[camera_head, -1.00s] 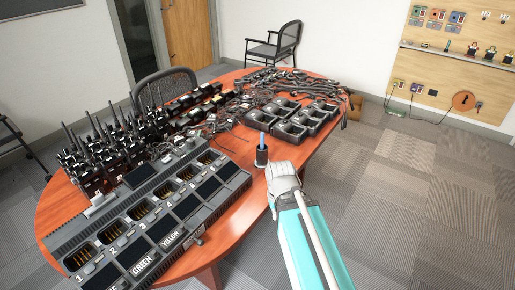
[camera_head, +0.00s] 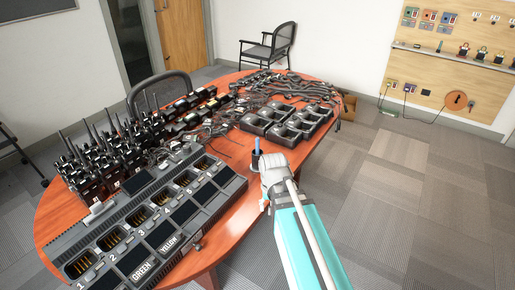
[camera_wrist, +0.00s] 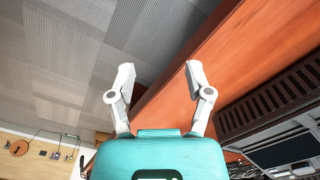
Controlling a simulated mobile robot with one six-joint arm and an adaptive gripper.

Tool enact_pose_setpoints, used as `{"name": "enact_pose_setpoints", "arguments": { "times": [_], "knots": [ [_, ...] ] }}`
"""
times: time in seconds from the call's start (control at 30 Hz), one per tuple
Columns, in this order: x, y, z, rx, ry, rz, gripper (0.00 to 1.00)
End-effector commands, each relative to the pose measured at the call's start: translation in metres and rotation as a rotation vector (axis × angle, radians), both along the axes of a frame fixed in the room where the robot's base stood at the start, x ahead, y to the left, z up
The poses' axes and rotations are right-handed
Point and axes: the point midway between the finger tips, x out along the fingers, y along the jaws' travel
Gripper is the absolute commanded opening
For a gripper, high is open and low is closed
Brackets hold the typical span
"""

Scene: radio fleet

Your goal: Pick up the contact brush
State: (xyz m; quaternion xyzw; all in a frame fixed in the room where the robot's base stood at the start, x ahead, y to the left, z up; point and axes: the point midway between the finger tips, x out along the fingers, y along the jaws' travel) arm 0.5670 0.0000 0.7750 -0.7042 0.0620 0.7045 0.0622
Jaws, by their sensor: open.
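A slim blue handle (camera_head: 257,145), which looks like the contact brush, stands upright in a small dark cup (camera_head: 255,160) near the right edge of the round table (camera_head: 222,262). Its lower end is hidden in the cup. My gripper (camera_head: 265,172) is just in front of the cup and partly covers it in the head view. In the wrist view my gripper (camera_wrist: 160,76) has its two fingers spread wide with nothing between them. The brush and cup do not show in the wrist view.
A large charger bank (camera_head: 150,225) lies left of the cup, with several radios (camera_head: 95,165) behind it. Empty black chargers (camera_head: 290,124) and tangled cables (camera_head: 270,85) fill the far side. Bare tabletop surrounds the cup. The carpet at right is clear.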

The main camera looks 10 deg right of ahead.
Motion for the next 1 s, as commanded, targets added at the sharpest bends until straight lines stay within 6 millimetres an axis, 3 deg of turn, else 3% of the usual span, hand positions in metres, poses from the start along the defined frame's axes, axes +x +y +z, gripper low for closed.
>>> {"name": "enact_pose_setpoints", "arguments": {
  "times": [0.03, 1.0],
  "knots": [
    [0.013, 0.0, 0.016, 0.0, 0.0, -0.041, 0.66],
    [0.188, 0.0, 0.186, 0.0, 0.0, -1.087, 0.66]
  ]
}}
